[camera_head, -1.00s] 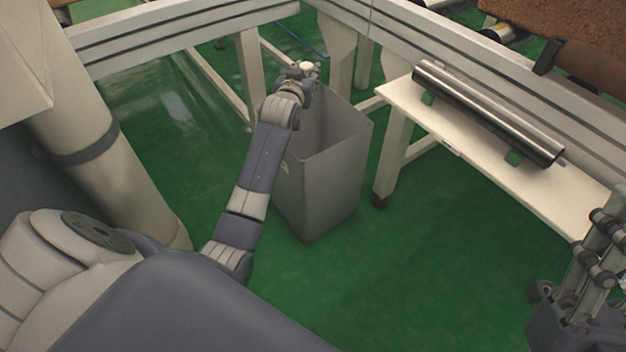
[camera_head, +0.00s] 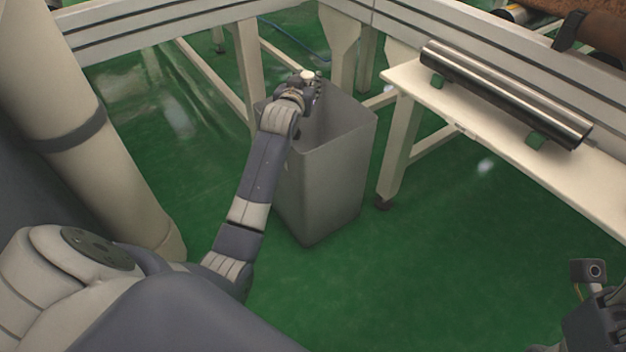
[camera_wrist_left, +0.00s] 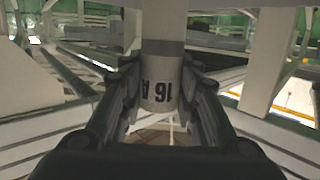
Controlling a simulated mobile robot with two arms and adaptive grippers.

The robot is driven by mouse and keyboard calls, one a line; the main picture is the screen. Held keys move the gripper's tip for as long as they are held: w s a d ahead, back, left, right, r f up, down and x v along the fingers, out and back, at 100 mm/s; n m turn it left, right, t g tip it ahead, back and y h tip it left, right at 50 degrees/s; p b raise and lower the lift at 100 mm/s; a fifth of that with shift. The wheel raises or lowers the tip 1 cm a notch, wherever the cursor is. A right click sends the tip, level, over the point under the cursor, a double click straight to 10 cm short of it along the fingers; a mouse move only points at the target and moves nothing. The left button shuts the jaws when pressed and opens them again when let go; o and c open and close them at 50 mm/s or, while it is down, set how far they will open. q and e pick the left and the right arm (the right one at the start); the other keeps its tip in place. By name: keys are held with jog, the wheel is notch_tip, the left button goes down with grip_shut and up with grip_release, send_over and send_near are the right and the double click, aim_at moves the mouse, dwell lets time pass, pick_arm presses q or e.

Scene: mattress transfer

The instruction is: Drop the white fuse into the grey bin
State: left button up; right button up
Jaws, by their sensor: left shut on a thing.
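The white fuse (camera_wrist_left: 160,72) is a pale cylinder marked "16 A" in the left wrist view, held between the two fingers of my left gripper (camera_wrist_left: 162,100). In the head view my left gripper (camera_head: 312,83) is at the far left rim of the grey bin (camera_head: 325,185), with a small white tip of the fuse (camera_head: 307,74) showing on top. The bin is a tall, open-topped square container on the floor; its bottom inside is hidden. Of my right arm only the wrist shows at the lower right edge; its fingers are out of view.
A pale bench (camera_head: 440,103) right of the bin carries a shiny metal roller (camera_head: 505,92) on green supports. Pale frame beams (camera_head: 180,38) and legs stand behind the bin. The green floor (camera_head: 400,260) in front of the bin is clear.

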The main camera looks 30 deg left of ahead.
dwell(0.3)
pick_arm(q)
jog(key=o, duration=1.2)
jog(key=shift+f, duration=0.1)
jog(key=v, duration=1.2)
jog(key=shift+s+f, duration=0.1)
